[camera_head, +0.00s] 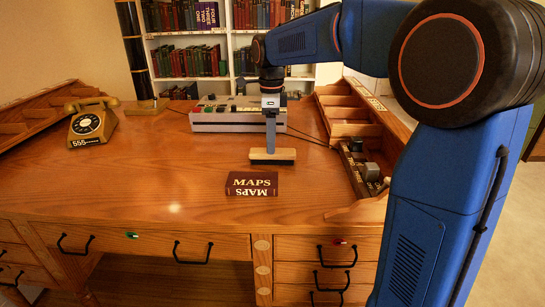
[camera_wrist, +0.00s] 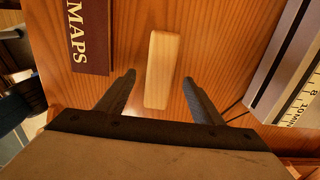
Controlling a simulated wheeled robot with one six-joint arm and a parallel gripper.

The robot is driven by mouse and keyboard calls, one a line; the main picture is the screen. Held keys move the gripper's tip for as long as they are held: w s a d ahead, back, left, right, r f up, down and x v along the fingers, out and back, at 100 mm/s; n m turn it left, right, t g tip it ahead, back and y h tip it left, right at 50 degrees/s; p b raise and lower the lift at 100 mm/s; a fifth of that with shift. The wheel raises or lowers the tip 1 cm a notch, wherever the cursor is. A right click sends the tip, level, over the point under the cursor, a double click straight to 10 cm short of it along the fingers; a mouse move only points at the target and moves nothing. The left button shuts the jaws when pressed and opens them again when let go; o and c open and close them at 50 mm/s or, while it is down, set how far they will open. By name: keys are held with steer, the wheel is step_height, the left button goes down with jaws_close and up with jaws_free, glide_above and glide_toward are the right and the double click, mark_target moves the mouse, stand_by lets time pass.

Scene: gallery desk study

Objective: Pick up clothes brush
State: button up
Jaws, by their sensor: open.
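The clothes brush (camera_head: 272,156) has a pale wooden back and dark bristles underneath. In the head view it lies on the desk behind the MAPS book, right under my gripper (camera_head: 271,142). In the wrist view the brush (camera_wrist: 162,70) is a pale upright bar, and its lower end lies between the two fingers of my gripper (camera_wrist: 160,88). The fingers are open, with a gap to the brush on both sides. I cannot tell the exact height of the fingertips above it.
A dark red MAPS book (camera_head: 251,184) lies just in front of the brush. A grey machine (camera_head: 238,127) stands behind. A telephone (camera_head: 91,123) is at left. Wooden compartments (camera_head: 345,112) line the right edge. The desk's left middle (camera_head: 150,180) is clear.

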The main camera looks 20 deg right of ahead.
steer(key=shift+d+f, duration=0.15)
steer(key=shift+f, duration=2.45)
steer(key=shift+c, duration=0.6)
steer(key=c, duration=1.1)
step_height(320, 180, up, 10)
steer(key=shift+r, duration=0.1)
